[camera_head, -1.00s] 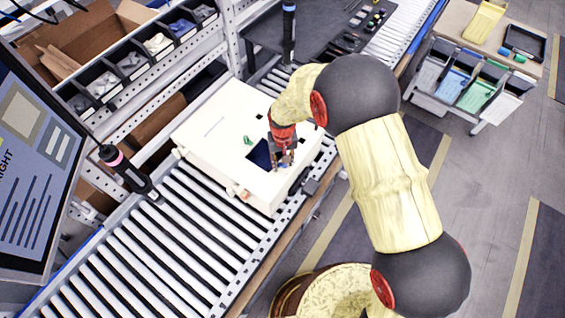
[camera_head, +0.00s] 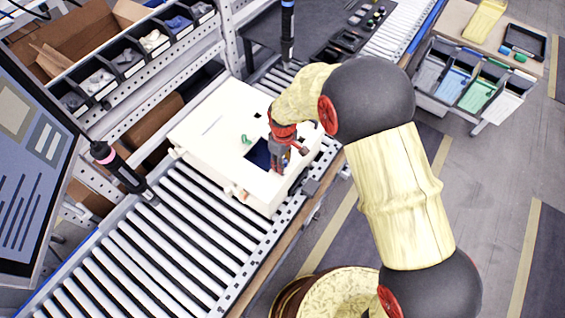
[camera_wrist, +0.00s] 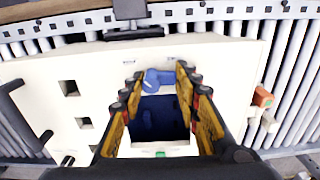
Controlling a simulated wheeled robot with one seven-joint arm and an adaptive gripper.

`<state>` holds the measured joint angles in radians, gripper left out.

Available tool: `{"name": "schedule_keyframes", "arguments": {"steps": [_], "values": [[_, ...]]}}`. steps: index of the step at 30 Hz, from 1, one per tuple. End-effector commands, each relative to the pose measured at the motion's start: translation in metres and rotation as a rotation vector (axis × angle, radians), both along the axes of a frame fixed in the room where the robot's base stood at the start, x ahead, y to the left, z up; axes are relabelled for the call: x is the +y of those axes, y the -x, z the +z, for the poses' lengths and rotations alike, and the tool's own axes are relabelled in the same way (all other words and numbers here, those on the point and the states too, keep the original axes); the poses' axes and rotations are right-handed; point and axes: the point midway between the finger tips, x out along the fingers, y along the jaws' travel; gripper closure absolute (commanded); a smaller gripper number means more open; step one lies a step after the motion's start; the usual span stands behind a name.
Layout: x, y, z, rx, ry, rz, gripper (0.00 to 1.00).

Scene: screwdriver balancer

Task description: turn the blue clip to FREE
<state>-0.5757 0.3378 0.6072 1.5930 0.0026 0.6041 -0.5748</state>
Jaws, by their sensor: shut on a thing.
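The blue clip (camera_wrist: 158,80) sits at the far edge of the dark blue square opening (camera_wrist: 160,118) in a white housing (camera_wrist: 50,75). A lighter streak shows on the clip's left part, but I cannot read any FREE marking. My gripper (camera_wrist: 159,76) has its fingertips on either side of the clip and is shut on it. In the head view my red and grey gripper (camera_head: 280,168) points down at the opening (camera_head: 258,154) in the housing (camera_head: 205,130). There the fingers hide most of the clip.
The housing rests on a roller conveyor (camera_head: 150,245). A dark-handled tool with a pink band (camera_head: 120,170) stands left of it, near a screen (camera_head: 35,150). Another hanging tool (camera_head: 288,30) is behind. A small green piece (camera_head: 246,139) is on the housing top.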

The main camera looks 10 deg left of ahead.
Motion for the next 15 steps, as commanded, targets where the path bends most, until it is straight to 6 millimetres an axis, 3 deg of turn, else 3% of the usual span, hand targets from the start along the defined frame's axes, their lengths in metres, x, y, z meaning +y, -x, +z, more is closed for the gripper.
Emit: {"name": "schedule_keyframes", "arguments": {"steps": [15], "values": [[0.0004, -0.0012, 0.0015, -0.003, -0.002, 0.047, 0.93]]}}
